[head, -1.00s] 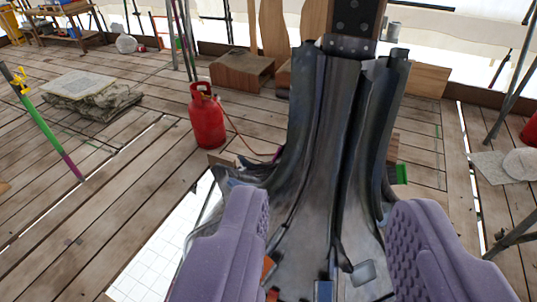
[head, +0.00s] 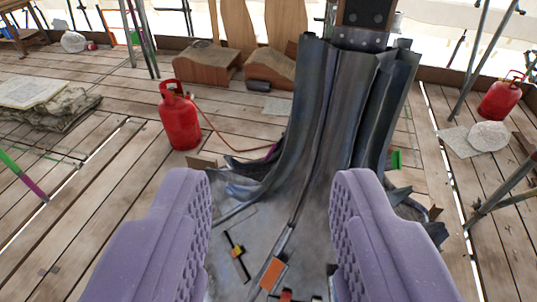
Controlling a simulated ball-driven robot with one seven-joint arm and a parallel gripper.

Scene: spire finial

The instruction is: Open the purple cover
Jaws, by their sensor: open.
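My gripper (head: 272,190) shows as two lavender textured fingers at the bottom of the head view. They are open, apart, with nothing between them. Beyond them stands the dark grey metal-clad spire (head: 345,110), flaring outward toward its foot. I cannot make out a purple cover for certain. A small purple piece (head: 272,152) shows at the left side of the spire, by the end of an orange hose, apart from my fingers. My fingers hide parts of the spire's foot.
An orange block (head: 272,273) and a small yellow-and-black item (head: 237,250) lie at the spire's foot. A red gas bottle (head: 180,115) stands on the planks at left, another (head: 502,96) at right.

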